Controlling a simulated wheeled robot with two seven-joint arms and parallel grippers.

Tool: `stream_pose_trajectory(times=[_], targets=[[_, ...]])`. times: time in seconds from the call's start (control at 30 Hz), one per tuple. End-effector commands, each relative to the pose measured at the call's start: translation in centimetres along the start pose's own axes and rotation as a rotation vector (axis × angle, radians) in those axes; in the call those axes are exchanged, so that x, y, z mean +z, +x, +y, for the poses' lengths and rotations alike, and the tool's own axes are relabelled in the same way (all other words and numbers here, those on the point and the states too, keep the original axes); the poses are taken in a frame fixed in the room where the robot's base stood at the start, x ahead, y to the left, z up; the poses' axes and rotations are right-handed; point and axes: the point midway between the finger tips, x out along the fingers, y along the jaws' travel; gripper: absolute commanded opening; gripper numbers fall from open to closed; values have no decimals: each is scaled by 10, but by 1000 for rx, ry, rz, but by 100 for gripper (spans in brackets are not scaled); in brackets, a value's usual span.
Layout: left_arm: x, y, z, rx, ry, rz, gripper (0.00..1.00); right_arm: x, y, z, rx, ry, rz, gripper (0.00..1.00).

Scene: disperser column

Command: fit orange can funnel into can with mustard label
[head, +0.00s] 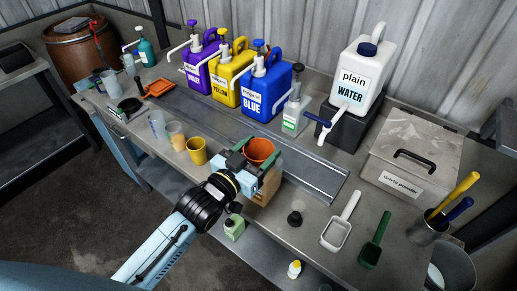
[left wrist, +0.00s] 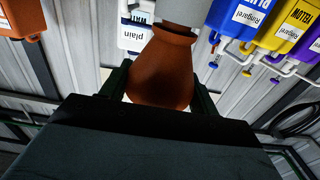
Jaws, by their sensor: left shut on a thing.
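The orange funnel (head: 259,150) is at my left gripper (head: 247,164), above the front of the bench. In the left wrist view it shows as a flared orange body (left wrist: 162,70) between the two dark fingers. My left gripper is shut on it. A grey round surface (left wrist: 188,11) shows behind the funnel's rim in the left wrist view. My right gripper is not in view.
Purple, yellow (head: 231,72) and blue (head: 266,92) pump jugs and a water jug (head: 358,75) stand at the back. A yellow cup (head: 196,151) stands left of the gripper. A black stopper (head: 295,218), white scoop (head: 341,222) and green scoop (head: 375,241) lie to the right.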

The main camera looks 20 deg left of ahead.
Motion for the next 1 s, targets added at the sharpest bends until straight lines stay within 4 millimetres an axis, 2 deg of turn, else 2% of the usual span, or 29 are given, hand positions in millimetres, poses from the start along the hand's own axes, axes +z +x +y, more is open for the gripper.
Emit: stream_pose_trajectory(times=[0.4,0.43,0.6,0.87,1.0], targets=[[4,0,0,0,0,0,38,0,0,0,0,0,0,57],[4,0,0,0,0,0,65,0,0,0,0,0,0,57],[4,0,0,0,0,0,86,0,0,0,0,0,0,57],[5,0,0,0,0,-1,86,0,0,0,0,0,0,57],[6,-9,0,0,-1,-2,86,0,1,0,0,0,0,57]])
